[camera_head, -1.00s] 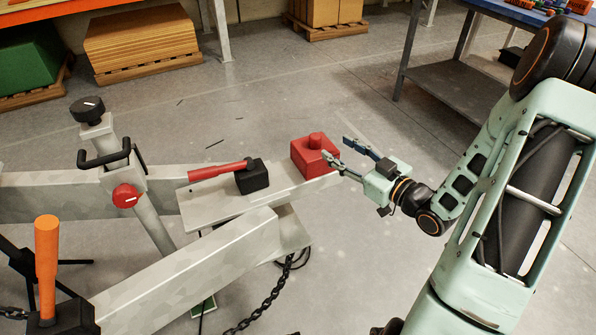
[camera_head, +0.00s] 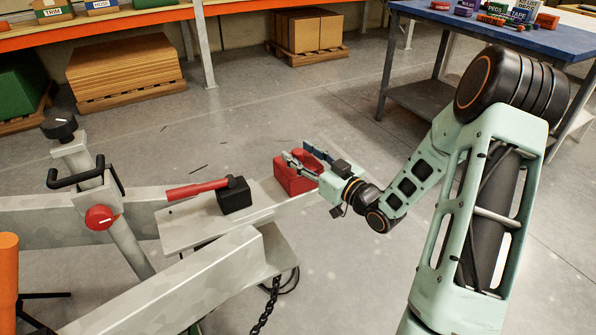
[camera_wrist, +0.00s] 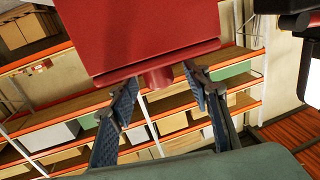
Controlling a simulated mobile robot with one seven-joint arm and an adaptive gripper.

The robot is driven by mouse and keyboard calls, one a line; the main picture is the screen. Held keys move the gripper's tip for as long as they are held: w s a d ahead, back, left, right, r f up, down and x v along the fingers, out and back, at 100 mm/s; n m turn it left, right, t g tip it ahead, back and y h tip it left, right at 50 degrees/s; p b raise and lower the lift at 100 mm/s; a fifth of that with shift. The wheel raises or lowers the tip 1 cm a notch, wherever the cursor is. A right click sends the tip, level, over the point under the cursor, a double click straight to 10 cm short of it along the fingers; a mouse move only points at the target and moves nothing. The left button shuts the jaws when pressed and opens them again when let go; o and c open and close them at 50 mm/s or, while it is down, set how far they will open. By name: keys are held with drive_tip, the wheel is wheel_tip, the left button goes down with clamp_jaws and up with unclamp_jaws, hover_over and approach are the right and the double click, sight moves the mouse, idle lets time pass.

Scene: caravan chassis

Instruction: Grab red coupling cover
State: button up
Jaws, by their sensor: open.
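The red coupling cover (camera_head: 291,177) is a block with a round knob on top. It sits at the end of the pale chassis tongue. My gripper (camera_head: 300,157) is at the cover, its two fingers open over the top near the knob. In the wrist view, the cover (camera_wrist: 140,35) fills the upper middle, and its knob (camera_wrist: 158,77) points between the fingers of my gripper (camera_wrist: 157,88). The fingers stand on both sides of the knob with gaps. The gripper partly hides the knob in the head view.
A black block with a red handle (camera_head: 233,195) stands on the tongue left of the cover. A post with a red knob (camera_head: 101,217) and black handle is further left. A blue-topped table (camera_head: 500,32) stands at the back right. Open floor lies behind the cover.

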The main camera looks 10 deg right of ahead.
drive_tip(key=shift+w+a, duration=0.35)
drive_tip(key=shift+w, duration=0.2)
drive_tip(key=shift+c, duration=0.6)
clamp_jaws()
drive_tip(key=shift+r, duration=0.1)
